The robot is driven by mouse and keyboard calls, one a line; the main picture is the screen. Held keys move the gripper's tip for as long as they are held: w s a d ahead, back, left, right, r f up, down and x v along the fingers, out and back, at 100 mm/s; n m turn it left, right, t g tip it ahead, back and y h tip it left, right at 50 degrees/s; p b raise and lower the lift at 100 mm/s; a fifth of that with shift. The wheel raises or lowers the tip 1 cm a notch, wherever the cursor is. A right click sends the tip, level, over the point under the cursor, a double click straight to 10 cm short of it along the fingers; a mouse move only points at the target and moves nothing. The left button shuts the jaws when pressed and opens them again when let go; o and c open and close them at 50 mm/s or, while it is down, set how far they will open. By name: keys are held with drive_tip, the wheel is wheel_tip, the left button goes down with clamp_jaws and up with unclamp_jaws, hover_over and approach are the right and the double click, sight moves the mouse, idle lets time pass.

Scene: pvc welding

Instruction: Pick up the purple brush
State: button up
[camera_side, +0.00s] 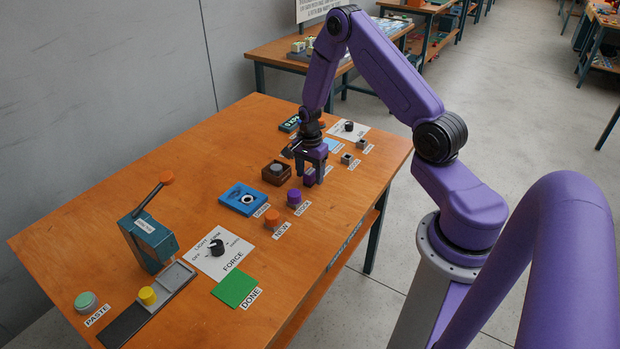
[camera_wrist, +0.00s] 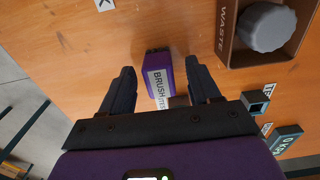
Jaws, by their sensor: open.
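The purple brush (camera_wrist: 158,72) is a small purple block with a white label reading BRUSH. In the wrist view it stands between the two dark fingers of my gripper (camera_wrist: 159,70), with wood showing on both sides of it. The fingers are open and apart from the brush. In the side view my gripper (camera_side: 313,164) points down over the table, and the purple brush (camera_side: 309,179) shows just under it. The fingers partly hide the brush there.
The brown waste box (camera_side: 276,172) with a grey lump stands close to the left of my gripper; it also shows in the wrist view (camera_wrist: 225,45). A purple knob (camera_side: 294,197), an orange knob (camera_side: 272,217) and a blue tray (camera_side: 233,205) are nearby.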

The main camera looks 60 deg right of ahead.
sight(310, 171)
drive_tip(key=c, duration=1)
drive_tip(key=shift+c, duration=0.2)
drive_tip(key=shift+r, duration=0.1)
drive_tip(key=shift+r, duration=0.5)
wheel_tip(310, 171, up, 2)
drive_tip(key=shift+r, duration=0.1)
drive_tip(key=s+a+r, duration=0.5)
drive_tip(key=s+r, duration=0.4)
drive_tip(key=s, duration=0.4)
drive_tip(key=shift+r, duration=0.35)
